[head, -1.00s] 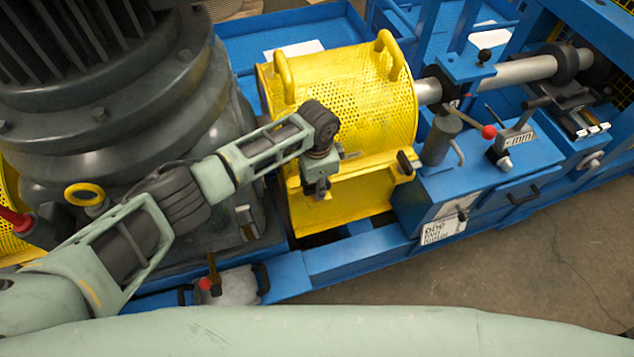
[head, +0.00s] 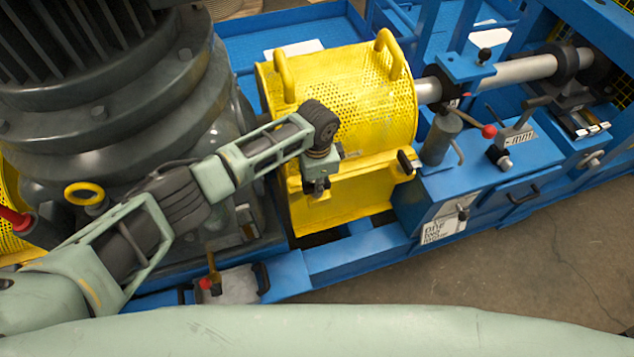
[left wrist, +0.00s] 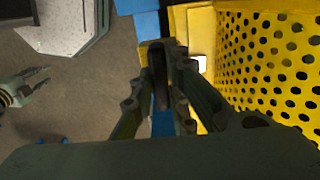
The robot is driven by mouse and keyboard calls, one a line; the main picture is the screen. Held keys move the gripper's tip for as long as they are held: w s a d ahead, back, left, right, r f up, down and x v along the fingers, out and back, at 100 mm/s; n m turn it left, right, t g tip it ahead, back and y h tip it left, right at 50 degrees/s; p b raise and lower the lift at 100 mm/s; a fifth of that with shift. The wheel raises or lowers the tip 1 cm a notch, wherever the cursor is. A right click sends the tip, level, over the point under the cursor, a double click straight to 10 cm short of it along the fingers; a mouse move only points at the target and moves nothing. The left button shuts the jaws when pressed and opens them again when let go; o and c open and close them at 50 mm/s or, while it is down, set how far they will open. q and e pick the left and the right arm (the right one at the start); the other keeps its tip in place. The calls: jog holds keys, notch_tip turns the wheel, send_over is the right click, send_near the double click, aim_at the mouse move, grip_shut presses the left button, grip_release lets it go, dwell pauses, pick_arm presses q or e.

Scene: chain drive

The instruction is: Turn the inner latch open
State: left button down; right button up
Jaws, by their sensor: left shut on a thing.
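The yellow perforated guard (head: 345,90) stands in the middle of the head view. A dark latch (head: 405,162) sits at its right front edge. My left gripper (head: 318,187) is at the guard's left front edge. In the left wrist view, my left gripper (left wrist: 163,100) is shut on a dark upright bar, the inner latch (left wrist: 159,72), beside the perforated guard wall (left wrist: 265,65). In the head view the gripper hides this latch. My right gripper (left wrist: 38,80) shows at the left of the left wrist view, over the floor, open and empty.
A large grey motor (head: 110,130) stands close to the left of my arm. A blue frame rail (head: 365,255) runs along the front. A lever with a red knob (head: 489,131) and a grey shaft (head: 520,69) are to the right. The floor (head: 510,270) at lower right is clear.

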pick_arm(q)
jog(key=m, duration=0.4)
jog(key=shift+b, duration=0.35)
jog(key=m, duration=0.4)
jog(key=shift+m+b, duration=0.3)
jog(key=shift+b, duration=0.05)
jog(key=m+b, duration=0.1)
jog(key=m, duration=0.3)
jog(key=shift+m, duration=0.3)
jog(key=shift+m+b, duration=0.5)
jog(key=shift+m, duration=1.7)
jog(key=c, duration=1.7)
grip_release()
